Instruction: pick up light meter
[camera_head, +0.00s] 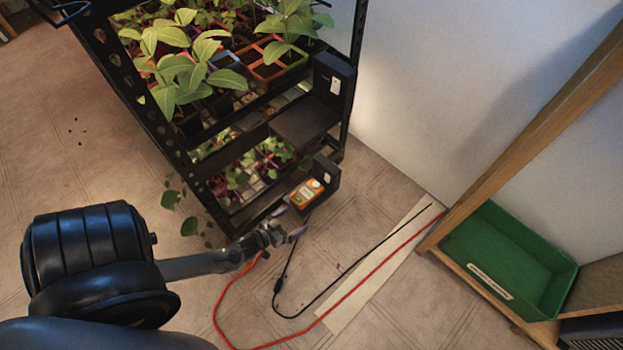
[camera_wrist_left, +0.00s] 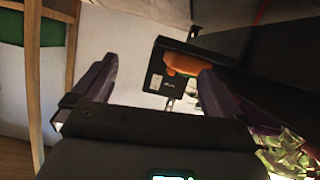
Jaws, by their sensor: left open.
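The light meter (camera_head: 305,193) is a small orange device with a pale display and a white knob. It rests in a low black holder (camera_head: 327,176) on the end of the plant rack. In the left wrist view its orange body (camera_wrist_left: 184,64) shows partly, against the black holder (camera_wrist_left: 160,82). My left gripper (camera_head: 288,226) is open and empty, just below and left of the meter in the head view, apart from it. In the left wrist view its two dark fingers (camera_wrist_left: 158,68) stand wide apart, with the holder between and beyond them. My right gripper is not in view.
The black rack (camera_head: 185,183) holds several seedling pots and leafy plants. A larger black bracket (camera_head: 303,122) juts out above the meter. A red cable (camera_head: 365,268) and a black cable (camera_head: 335,282) lie on the floor. A green tray (camera_head: 560,262) sits in a wooden frame at right.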

